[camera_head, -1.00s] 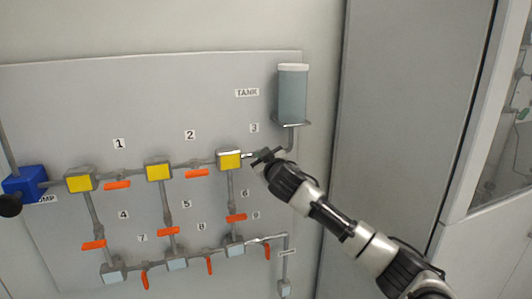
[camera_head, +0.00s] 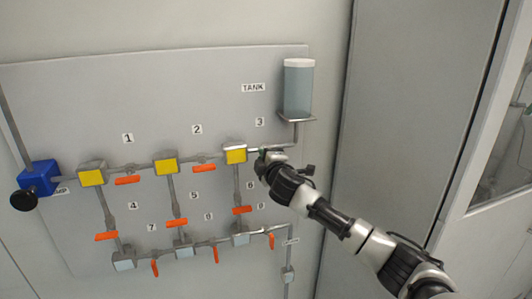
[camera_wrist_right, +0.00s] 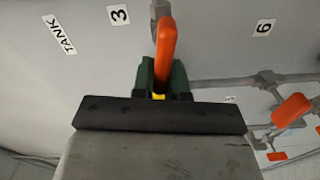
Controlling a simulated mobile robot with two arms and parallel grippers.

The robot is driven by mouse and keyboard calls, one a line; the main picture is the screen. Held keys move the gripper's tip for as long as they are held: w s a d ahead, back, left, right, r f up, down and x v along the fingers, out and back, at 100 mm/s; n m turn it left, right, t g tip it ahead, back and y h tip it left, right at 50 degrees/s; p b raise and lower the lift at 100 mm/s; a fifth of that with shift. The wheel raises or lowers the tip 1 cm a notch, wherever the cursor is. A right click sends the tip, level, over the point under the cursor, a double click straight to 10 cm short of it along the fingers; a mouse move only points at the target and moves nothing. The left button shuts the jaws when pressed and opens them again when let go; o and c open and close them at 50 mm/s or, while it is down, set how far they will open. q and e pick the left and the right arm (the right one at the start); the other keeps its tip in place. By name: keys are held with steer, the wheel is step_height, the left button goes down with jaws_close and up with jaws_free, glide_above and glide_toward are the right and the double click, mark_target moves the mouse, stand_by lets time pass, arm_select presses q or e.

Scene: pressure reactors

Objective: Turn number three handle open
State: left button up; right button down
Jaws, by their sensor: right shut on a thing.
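The number three handle (camera_wrist_right: 166,42) is an orange lever in the right wrist view, below and right of its "3" label. My right gripper (camera_wrist_right: 162,75) has green fingertips on both sides of the lever and is shut on it. In the head view my right gripper (camera_head: 263,157) is at the pipe just right of the upper right yellow block (camera_head: 236,154), under the "3" label (camera_head: 259,121). It hides the lever there. My left gripper is not in view.
The grey panel (camera_head: 70,110) carries pipes and several other orange handles, such as number two (camera_head: 204,168) and number six (camera_head: 242,209). The tank (camera_head: 298,88) stands above right of my right gripper. A grey cabinet (camera_head: 420,100) is at the right.

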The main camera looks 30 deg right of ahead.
steer(key=shift+f+n+p, duration=0.3)
steer(key=shift+n+p, duration=0.05)
steer(key=shift+n, duration=0.75)
steer(key=c, duration=1.1)
jaws_free()
steer(key=shift+c, duration=0.2)
steer(key=b+v, duration=0.3)
steer(key=v, duration=0.7)
steer(key=shift+s+b, duration=0.4)
